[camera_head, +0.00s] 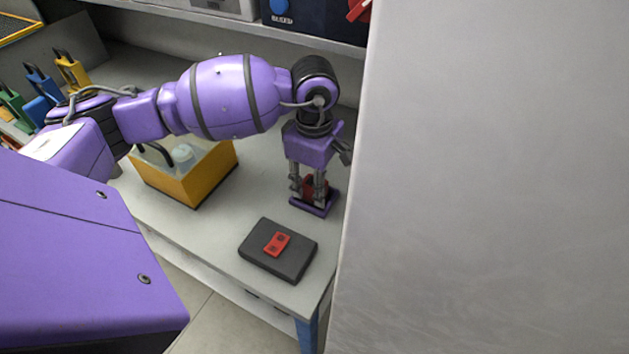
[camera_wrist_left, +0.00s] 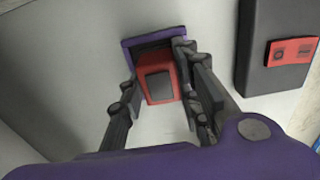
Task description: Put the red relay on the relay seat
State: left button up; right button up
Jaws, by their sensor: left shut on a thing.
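The red relay (camera_wrist_left: 154,62), a red block with a dark grey face, is between the fingers of my left gripper (camera_head: 309,186), which is shut on it. A small purple holder (camera_head: 312,207) is right at the relay's lower end; I cannot tell whether they touch. A flat dark box (camera_head: 262,262) lies on the table, nearer the front edge. On it is a red plate with two dark marks (camera_head: 277,244), which looks like the relay seat. The plate also shows at the upper right of the left wrist view (camera_wrist_left: 291,51). My right gripper is out of view.
A yellow open bin (camera_head: 200,185) with a clear bottle stands left of the gripper. Coloured padlocks (camera_head: 72,72) are at the far left. A large grey panel (camera_head: 490,180) closes off the right side. Bare table (camera_head: 235,212) lies between bin and dark box.

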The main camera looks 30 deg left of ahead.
pick_arm(q)
jog(key=o, duration=1.3)
notch_tip(320, 180, up, 12)
jog(key=shift+r, duration=0.1)
